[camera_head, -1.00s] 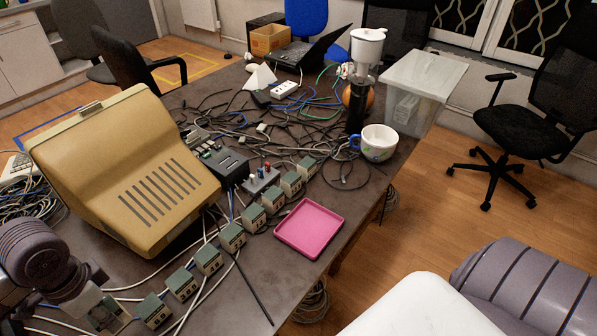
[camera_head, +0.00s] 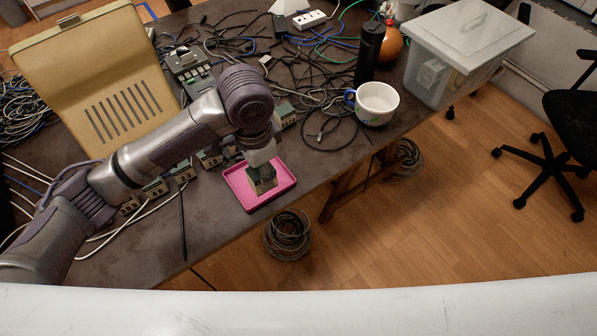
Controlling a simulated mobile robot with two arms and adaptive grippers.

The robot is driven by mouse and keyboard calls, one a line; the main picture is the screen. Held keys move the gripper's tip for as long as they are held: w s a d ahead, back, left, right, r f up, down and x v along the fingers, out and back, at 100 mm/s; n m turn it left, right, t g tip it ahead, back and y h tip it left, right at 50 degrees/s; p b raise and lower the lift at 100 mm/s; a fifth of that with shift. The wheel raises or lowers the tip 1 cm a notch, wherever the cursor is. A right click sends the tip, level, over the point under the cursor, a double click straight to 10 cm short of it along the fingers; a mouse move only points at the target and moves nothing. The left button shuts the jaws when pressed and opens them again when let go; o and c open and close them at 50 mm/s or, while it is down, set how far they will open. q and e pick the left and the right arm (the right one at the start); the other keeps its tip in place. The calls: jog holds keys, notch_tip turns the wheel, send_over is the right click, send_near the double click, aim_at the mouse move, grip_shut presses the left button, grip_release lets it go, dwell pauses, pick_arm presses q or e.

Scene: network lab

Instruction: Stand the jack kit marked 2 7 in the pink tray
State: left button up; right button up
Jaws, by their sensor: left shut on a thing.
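The pink tray (camera_head: 284,180) lies on the table near its front edge. My left gripper (camera_head: 261,165) points down over the tray, and its arm comes in from the left. It is shut on a small green and grey jack kit (camera_head: 262,183), which looks upright inside the tray's outline. I cannot tell whether the kit touches the tray floor. Its marking is too small to read. Other jack kits (camera_head: 155,187) stand in a row to the left, partly hidden behind my arm. My right gripper is not in view.
A white cup (camera_head: 377,104) with a blue handle, a black bottle (camera_head: 369,52) and a clear lidded box (camera_head: 462,60) stand right of the tray. A beige computer housing (camera_head: 95,85) is at the left. Loose cables (camera_head: 310,85) cover the table's middle.

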pick_arm(q)
jog(key=shift+w+d, duration=0.1)
jog(key=shift+d, duration=0.2)
jog(key=w+a+f, duration=0.4)
jog(key=w+a, duration=0.1)
jog(key=w+a+f, duration=0.3)
jog(key=shift+w+p, duration=0.15)
jog(key=shift+p, duration=0.15)
jog(key=shift+f, duration=2.05)
jog(key=shift+f, duration=0.15)
jog(key=o, duration=1.2)
